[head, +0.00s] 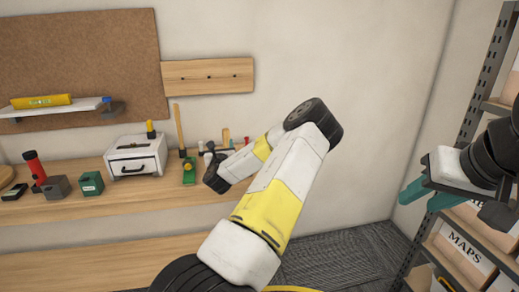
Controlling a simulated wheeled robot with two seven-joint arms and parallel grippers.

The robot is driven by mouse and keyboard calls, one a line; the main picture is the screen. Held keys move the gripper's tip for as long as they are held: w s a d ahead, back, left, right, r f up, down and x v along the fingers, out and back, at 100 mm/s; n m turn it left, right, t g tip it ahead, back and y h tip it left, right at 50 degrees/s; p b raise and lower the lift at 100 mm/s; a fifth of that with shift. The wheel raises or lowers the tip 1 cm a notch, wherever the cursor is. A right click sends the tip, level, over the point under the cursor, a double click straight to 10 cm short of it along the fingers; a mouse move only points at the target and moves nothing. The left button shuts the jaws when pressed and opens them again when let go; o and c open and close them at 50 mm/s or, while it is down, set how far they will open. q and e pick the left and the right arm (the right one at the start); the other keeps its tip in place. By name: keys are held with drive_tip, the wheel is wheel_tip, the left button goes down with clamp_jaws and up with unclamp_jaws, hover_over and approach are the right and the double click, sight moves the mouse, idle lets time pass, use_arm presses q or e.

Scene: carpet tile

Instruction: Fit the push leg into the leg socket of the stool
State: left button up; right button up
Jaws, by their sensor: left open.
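I cannot make out the push leg, the stool or its leg socket in the head view. My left arm rises from the bottom, bends at a dark elbow and points back left. The dark end of my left gripper (215,180) is in front of the bench; its fingers are hard to make out. My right gripper (421,198) comes in from the right edge.

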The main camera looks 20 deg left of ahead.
sight(226, 139)
use_arm(q)
drive_tip(key=shift+w+d+m, duration=0.55)
drive_tip(key=shift+d+m, duration=0.1)
drive_tip(key=shift+m, duration=0.15)
drive_tip(key=x, duration=0.7)
drive_tip(key=shift+a, duration=0.15)
drive_tip(key=shift+c, duration=0.2)
clamp_jaws()
